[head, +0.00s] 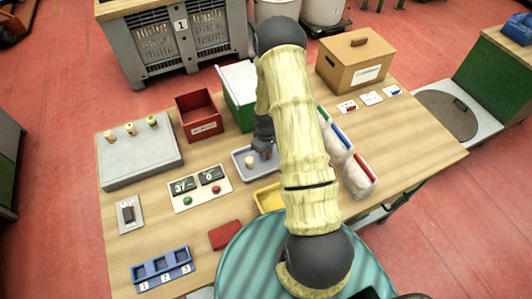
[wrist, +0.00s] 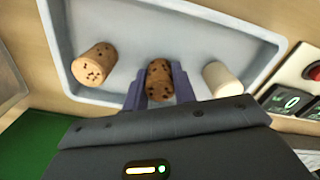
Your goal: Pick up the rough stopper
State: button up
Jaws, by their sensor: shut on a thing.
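A dark brown stopper with large dark pits, the rough stopper (wrist: 158,80), is between the fingers of my gripper (wrist: 159,96) in the wrist view. My gripper, also in the head view (head: 263,150), is shut on it, low in the grey tray (wrist: 140,20). A lighter brown stopper with smaller dark specks (wrist: 94,64) lies in the tray to the left. A smooth cream stopper (wrist: 221,79) lies to the right, apart from the fingers; it also shows in the head view (head: 249,161). The head view hides the held stopper.
A grey block (head: 140,165) with three stoppers on top is at the left. A red bin (head: 197,116) and a green-sided box (head: 238,95) stand behind the tray. A yellow tray (head: 268,198) is in front. A button panel (head: 200,189) is close to its left.

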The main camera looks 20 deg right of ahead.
notch_tip(320, 180, up, 10)
jog(key=b, duration=0.3)
dwell(0.4)
jog(key=shift+w, duration=0.1)
dwell(0.4)
